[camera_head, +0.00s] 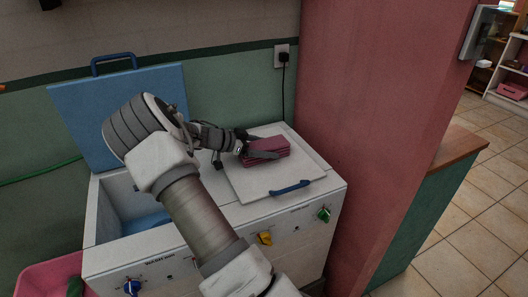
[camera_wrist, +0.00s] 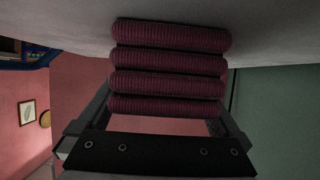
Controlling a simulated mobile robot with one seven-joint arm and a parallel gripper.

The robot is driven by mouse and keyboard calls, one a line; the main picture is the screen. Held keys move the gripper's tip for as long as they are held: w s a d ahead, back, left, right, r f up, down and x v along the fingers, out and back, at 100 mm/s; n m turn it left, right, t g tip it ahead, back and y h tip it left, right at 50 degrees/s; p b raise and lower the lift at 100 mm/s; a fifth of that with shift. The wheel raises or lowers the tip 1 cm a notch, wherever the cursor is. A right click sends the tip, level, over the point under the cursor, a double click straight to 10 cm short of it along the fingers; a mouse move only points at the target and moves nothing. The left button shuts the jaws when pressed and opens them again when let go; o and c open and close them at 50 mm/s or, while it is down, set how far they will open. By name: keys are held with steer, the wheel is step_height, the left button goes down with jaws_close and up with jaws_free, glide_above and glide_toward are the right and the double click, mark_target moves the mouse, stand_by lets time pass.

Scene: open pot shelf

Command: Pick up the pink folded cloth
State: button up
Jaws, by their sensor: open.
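The pink folded cloth (camera_head: 267,149) lies on the white lid of the machine in the head view. In the wrist view the cloth (camera_wrist: 168,66) shows as several stacked, rounded, ribbed folds. My gripper (camera_head: 262,151) is at the cloth, reaching in from the left, with a finger along its near side. In the wrist view my gripper (camera_wrist: 166,118) is open, with one finger on each side of the cloth's folds. I cannot tell whether the fingers touch it.
The white lid (camera_head: 253,190) has a blue handle (camera_head: 291,188) at its front. A blue lid (camera_head: 88,112) stands raised over an open tub (camera_head: 121,199) at left. A pink wall (camera_head: 352,110) rises close at right. A black plug and cord (camera_head: 284,58) hang behind.

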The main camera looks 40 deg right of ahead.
steer(key=c, duration=1.3)
